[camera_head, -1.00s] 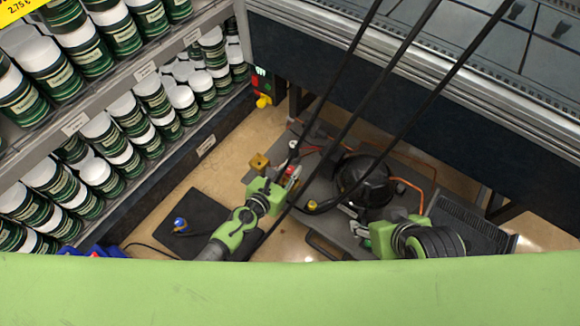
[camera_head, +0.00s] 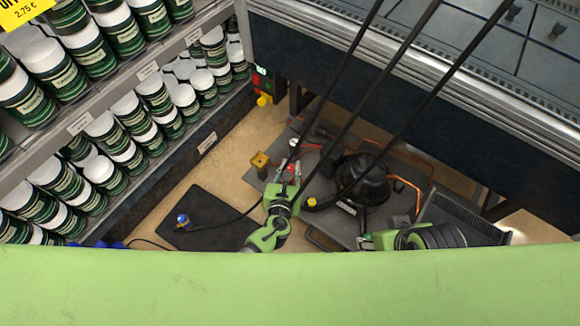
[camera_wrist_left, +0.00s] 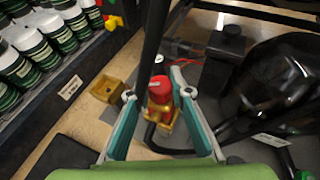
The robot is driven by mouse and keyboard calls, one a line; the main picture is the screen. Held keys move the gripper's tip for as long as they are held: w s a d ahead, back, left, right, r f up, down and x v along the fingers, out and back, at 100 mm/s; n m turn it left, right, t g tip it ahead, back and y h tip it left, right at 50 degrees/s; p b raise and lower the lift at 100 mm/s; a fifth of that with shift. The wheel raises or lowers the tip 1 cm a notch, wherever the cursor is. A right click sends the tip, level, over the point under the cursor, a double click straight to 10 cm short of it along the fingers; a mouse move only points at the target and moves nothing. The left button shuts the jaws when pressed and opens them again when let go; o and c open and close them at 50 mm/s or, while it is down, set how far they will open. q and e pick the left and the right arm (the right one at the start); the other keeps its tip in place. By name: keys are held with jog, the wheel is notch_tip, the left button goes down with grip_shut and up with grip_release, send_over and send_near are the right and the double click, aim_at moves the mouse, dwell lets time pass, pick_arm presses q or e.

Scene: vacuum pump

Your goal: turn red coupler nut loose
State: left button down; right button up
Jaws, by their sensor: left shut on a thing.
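The red coupler nut (camera_wrist_left: 160,86) sits on a brass fitting (camera_wrist_left: 160,118) in the left wrist view. My left gripper (camera_wrist_left: 157,93) has one finger on each side of the nut and is shut on it.
The black compressor (camera_head: 361,180) stands right of my left gripper. Black hoses hang across the view from above. A black mat (camera_head: 205,215) carries a blue-capped fitting (camera_head: 183,220). Shelves of cans (camera_head: 130,120) bound the left side.

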pick_arm(q)
jog(key=shift+n+y+b, duration=0.3)
jog(key=shift+n+y, duration=0.8)
jog(key=shift+y, duration=0.1)
dwell(2.0)
jog(key=c, duration=1.8)
grip_release()
jog(key=v, duration=1.2)
jog(key=shift+f, duration=0.15)
